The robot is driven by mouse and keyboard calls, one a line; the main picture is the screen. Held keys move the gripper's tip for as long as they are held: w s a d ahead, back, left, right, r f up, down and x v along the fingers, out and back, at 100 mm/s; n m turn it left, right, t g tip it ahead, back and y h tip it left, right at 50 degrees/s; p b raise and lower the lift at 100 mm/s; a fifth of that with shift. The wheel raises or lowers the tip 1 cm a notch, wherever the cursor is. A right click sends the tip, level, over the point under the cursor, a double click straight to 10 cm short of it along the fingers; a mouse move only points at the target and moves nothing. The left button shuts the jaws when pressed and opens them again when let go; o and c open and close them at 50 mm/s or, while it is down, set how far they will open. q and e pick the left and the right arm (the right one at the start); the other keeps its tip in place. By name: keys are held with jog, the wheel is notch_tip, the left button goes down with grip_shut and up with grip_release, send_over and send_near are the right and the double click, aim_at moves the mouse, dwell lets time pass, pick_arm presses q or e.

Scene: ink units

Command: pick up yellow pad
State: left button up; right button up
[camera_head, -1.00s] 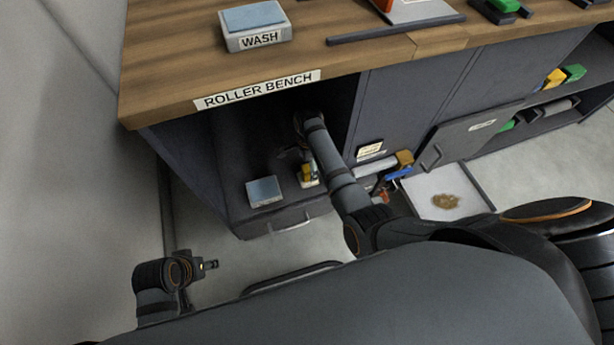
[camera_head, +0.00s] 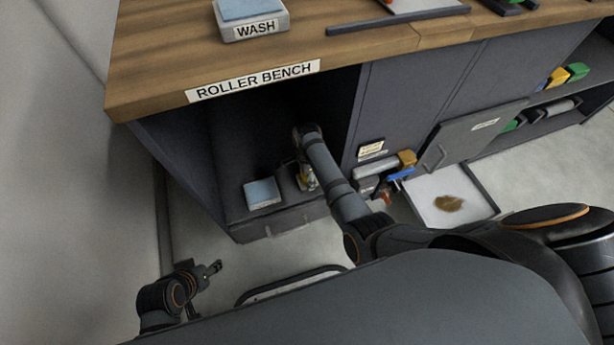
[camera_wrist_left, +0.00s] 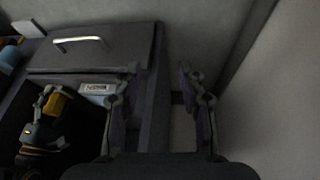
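A small yellow thing, likely the yellow pad (camera_head: 307,180), shows at the front of the open compartment under the bench. It is mostly covered by my right gripper (camera_head: 304,172), whose arm reaches down into the compartment. In the left wrist view the yellow piece (camera_wrist_left: 57,103) shows right at the right gripper (camera_wrist_left: 46,120); its fingers are too dark and small to tell whether they hold it. My left gripper (camera_head: 213,268) is low at the left, outside the compartment, empty. In its wrist view its two fingers (camera_wrist_left: 160,108) stand apart.
A blue-topped block (camera_head: 262,193) lies left of the right gripper in the compartment. A drawer handle (camera_head: 288,226) is below. The WASH block (camera_head: 252,22) sits on the wooden bench top (camera_head: 160,55). A stained white tray (camera_head: 435,200) is at the right.

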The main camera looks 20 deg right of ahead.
jog(key=c, duration=0.6)
jog(key=shift+o, duration=0.2)
notch_tip(320, 180, up, 10)
jog(key=p, duration=0.5)
jog(key=shift+f, duration=0.25)
jog(key=shift+r, duration=0.3)
pick_arm(q)
notch_tip(320, 180, up, 6)
jog(key=s+a+g+y, duration=0.1)
jog(key=a+g, duration=0.1)
jog(key=g, duration=0.1)
jog(key=shift+s+f, duration=0.2)
jog(key=shift+s, duration=0.05)
